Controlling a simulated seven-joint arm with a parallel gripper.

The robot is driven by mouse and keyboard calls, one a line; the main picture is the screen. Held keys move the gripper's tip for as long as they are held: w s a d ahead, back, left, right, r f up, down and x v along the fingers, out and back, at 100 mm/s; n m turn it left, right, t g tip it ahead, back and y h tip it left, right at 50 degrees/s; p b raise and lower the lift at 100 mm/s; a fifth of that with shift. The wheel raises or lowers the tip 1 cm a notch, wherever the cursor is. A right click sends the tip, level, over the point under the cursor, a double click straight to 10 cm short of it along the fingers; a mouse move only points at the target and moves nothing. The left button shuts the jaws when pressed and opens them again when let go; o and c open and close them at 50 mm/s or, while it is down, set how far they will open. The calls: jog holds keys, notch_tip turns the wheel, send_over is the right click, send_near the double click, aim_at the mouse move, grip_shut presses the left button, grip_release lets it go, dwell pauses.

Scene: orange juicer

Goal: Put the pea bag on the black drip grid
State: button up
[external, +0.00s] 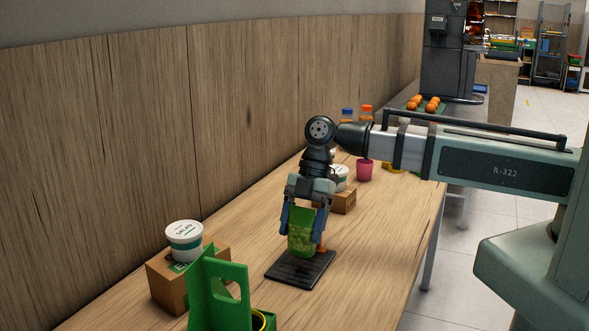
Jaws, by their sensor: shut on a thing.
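The green pea bag (301,237) is upright between the fingers of my gripper (303,230), which is shut on it. The black drip grid (287,271) lies flat on the wooden table, directly below the bag in the picture. The bag's lower edge overlaps the back part of the grid in this view. I cannot tell whether the bag touches the grid or hangs just above it. My fingers cover the bag's left and right sides. A small orange thing (321,249) shows by the right finger at the grid's back edge.
A cardboard box (165,284) with a white salad tub (184,240) and a green holder (205,291) stand at front left. Behind my gripper are another box (345,203), a pink cup (364,170) and bottles. The table right of the grid is clear.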

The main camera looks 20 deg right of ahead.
jog(key=shift+f, duration=1.2)
jog(key=shift+f, duration=0.1)
jog(key=o, duration=1)
jog(key=shift+o, duration=0.2)
jog(key=v, duration=1.2)
